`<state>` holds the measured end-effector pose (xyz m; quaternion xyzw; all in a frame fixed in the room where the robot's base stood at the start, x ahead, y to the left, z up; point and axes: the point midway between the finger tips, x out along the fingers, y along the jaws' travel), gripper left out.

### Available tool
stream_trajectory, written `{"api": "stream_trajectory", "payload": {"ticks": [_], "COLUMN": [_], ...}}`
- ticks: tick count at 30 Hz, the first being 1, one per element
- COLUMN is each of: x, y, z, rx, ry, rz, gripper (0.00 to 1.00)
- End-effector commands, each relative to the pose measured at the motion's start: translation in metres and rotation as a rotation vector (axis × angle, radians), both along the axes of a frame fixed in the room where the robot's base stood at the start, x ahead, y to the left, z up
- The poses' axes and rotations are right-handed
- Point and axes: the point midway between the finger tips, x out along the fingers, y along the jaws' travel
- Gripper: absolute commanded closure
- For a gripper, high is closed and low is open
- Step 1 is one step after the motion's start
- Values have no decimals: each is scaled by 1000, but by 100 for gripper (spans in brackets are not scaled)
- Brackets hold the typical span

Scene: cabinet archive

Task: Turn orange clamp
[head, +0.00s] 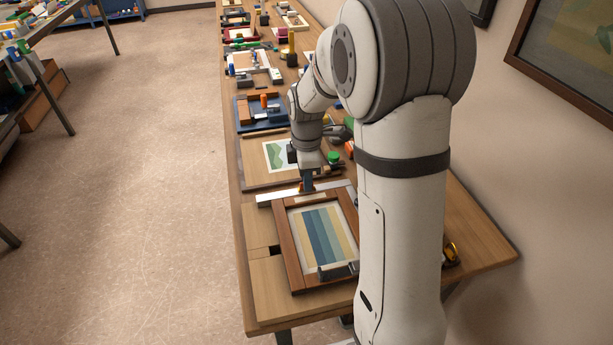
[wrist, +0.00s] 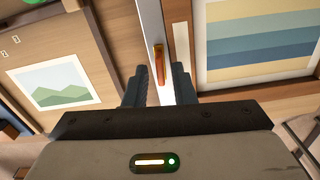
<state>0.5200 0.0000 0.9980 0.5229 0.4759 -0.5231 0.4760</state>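The orange clamp (wrist: 159,62) shows in the wrist view as a small upright orange piece on a pale metal bar (wrist: 150,22). My gripper (wrist: 160,82) has its two dark fingers apart, one on each side of the bar, with the clamp between and just beyond the fingertips. I cannot tell whether the fingers touch anything. In the head view my gripper (head: 307,184) points down at the bar (head: 280,198) along the back edge of a wooden frame; a little orange shows there, mostly hidden by the gripper.
The brown frame with a striped picture (head: 322,235) lies on the near end of the long wooden table (head: 262,300). A board with a green landscape picture (head: 280,157) lies behind the bar. Blocks and trays fill the table farther back. A wall stands on the right.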

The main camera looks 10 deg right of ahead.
Motion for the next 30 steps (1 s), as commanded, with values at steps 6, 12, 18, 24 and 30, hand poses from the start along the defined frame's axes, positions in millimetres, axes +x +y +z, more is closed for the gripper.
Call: {"api": "stream_trajectory", "payload": {"ticks": [6, 12, 18, 24, 30], "x": [0, 0, 0, 0, 0], "y": [0, 0, 0, 0, 0], "z": [0, 6, 26, 46, 61], "rx": [0, 0, 0, 0, 0], "ry": [0, 0, -1, 0, 0], "rz": [-1, -2, -2, -2, -3], "gripper": [70, 70, 70, 70, 70]}}
